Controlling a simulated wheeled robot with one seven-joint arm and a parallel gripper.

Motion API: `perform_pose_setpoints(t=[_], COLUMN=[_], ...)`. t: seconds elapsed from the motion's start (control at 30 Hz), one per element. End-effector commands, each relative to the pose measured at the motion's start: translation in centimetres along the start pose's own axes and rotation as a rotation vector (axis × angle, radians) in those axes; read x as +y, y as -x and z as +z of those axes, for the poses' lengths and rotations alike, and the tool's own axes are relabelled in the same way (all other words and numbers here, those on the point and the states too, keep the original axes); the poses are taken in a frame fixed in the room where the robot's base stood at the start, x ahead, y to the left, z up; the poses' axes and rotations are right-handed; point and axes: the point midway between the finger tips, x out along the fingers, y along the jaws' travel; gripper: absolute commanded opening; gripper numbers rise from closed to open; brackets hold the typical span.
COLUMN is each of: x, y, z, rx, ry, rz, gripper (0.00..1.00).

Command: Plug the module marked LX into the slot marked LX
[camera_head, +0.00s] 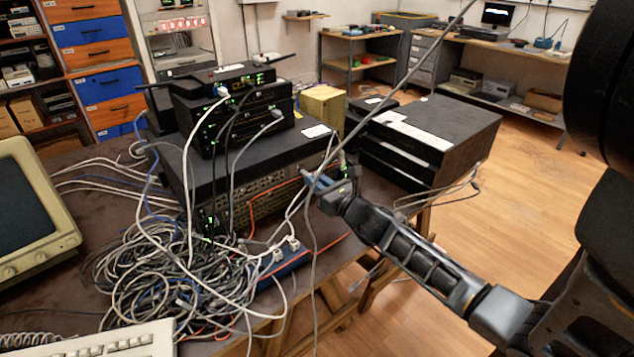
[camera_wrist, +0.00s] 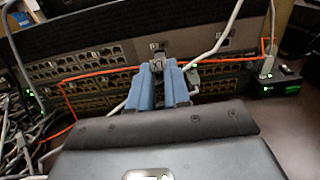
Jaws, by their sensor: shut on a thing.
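My gripper (camera_head: 319,183) reaches in from the right to the front of the large black switch (camera_head: 232,170). In the wrist view its blue fingers (camera_wrist: 160,69) are shut on a small grey metallic module (camera_wrist: 158,50), which sticks out past the fingertips. The module is in front of the upper part of the switch's port face (camera_wrist: 100,62); I cannot tell whether it touches a slot. No LX mark can be read on the module or on any slot. The fingers hide part of the port rows behind them.
An orange cable (camera_wrist: 85,73) and a grey cable (camera_wrist: 217,42) run close beside the fingers. A small black box with green lights (camera_wrist: 276,84) stands at right. Stacked black units (camera_head: 430,140) stand behind my gripper.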

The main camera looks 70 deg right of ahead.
Motion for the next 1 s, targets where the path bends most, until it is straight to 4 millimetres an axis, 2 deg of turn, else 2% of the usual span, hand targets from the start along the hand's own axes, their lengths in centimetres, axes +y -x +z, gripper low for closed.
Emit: perform_pose_setpoints(t=[1.0], x=[0.02], y=[-0.9], z=[0.0], rx=[0.0], ry=[0.0], rz=[0.001], gripper=[0.0])
